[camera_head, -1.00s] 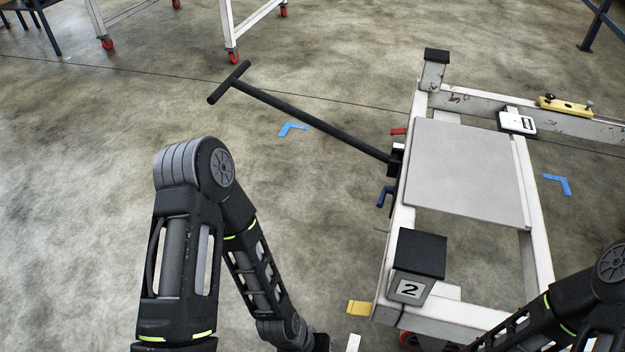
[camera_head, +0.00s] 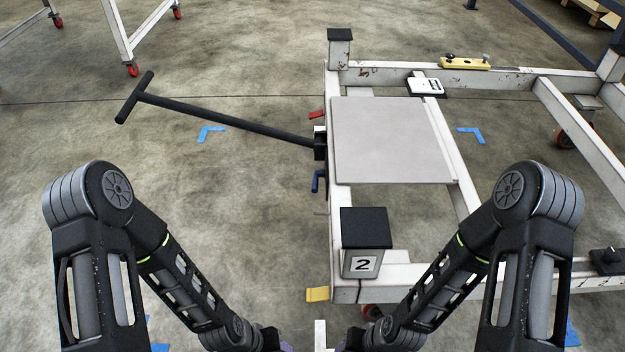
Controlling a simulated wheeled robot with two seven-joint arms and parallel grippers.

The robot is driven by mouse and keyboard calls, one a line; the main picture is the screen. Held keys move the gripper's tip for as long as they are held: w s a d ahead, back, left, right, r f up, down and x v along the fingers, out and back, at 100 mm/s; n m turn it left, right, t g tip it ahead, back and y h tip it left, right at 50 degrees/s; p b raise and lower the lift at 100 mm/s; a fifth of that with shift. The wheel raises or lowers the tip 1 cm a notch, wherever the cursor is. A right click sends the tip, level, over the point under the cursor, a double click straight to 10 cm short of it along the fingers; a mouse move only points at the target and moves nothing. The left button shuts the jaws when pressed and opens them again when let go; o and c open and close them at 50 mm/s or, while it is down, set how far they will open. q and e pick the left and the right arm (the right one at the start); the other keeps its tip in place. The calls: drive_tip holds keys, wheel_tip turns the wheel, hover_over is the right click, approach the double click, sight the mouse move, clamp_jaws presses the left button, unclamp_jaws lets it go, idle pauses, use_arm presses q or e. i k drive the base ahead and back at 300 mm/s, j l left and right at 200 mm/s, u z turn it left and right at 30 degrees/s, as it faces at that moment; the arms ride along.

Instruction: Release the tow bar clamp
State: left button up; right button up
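The black tow bar (camera_head: 230,121) reaches out to the left from the trolley (camera_head: 337,235), with its T-handle (camera_head: 134,97) at the far end. Its near end meets a dark bracket (camera_head: 319,143) on the trolley's left side. A blue lever (camera_head: 317,181) hangs just below the bracket and a small red part (camera_head: 317,114) sits just above it. Which of these is the clamp, I cannot tell for certain. Both my arms reach down to the bottom edge, in front of the trolley's near corner and well short of the bracket. The fingers of both grippers are out of view.
A post marked 2 (camera_head: 364,250) stands at the trolley's near corner. A grey panel (camera_head: 390,141) lies on the frame. A yellow block (camera_head: 465,62) and a white device (camera_head: 426,87) sit on the far side. The floor left of the trolley is open under the bar.

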sight(318, 173)
drive_tip(key=j+u, duration=0.15)
drive_tip(key=u, duration=0.2)
drive_tip(key=i+j+u, duration=0.1)
drive_tip(key=u, duration=0.25)
drive_tip(key=i+j, duration=0.15)
drive_tip(key=i+j+u, duration=0.1)
drive_tip(key=i, duration=0.3)
drive_tip(key=i+j+z, duration=0.15)
